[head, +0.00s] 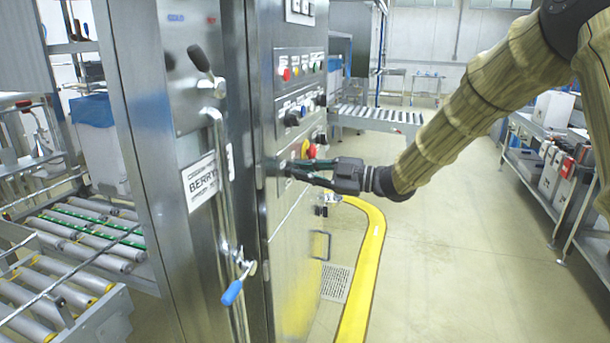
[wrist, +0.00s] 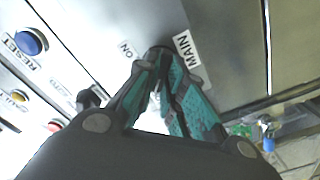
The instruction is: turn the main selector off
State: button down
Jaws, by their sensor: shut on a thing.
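The main selector (wrist: 158,51) is a dark knob on the grey control panel, beside the "MAIN" label (wrist: 187,48) in the wrist view. An "ON" label (wrist: 127,50) is to its left. My gripper (wrist: 164,68) is shut on the selector, its teal-lined fingers closing around it and hiding most of it. Which way the selector points cannot be told. In the head view my gripper (head: 289,168) reaches the cabinet's panel from the right; the selector there is mostly hidden behind the fingertips.
Above my gripper in the head view are a red and yellow emergency button (head: 307,150) and several other panel controls. A blue reset button (wrist: 29,41) shows in the wrist view. A cabinet handle (head: 222,190) stands to the left. The floor (head: 450,260) at right is clear.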

dwell(0.3)
jog(key=c, duration=1.5)
grip_release()
jog(key=shift+d, duration=0.1)
jog(key=v, duration=1.1)
jog(key=shift+s+d, duration=0.15)
jog(key=shift+d, duration=0.2)
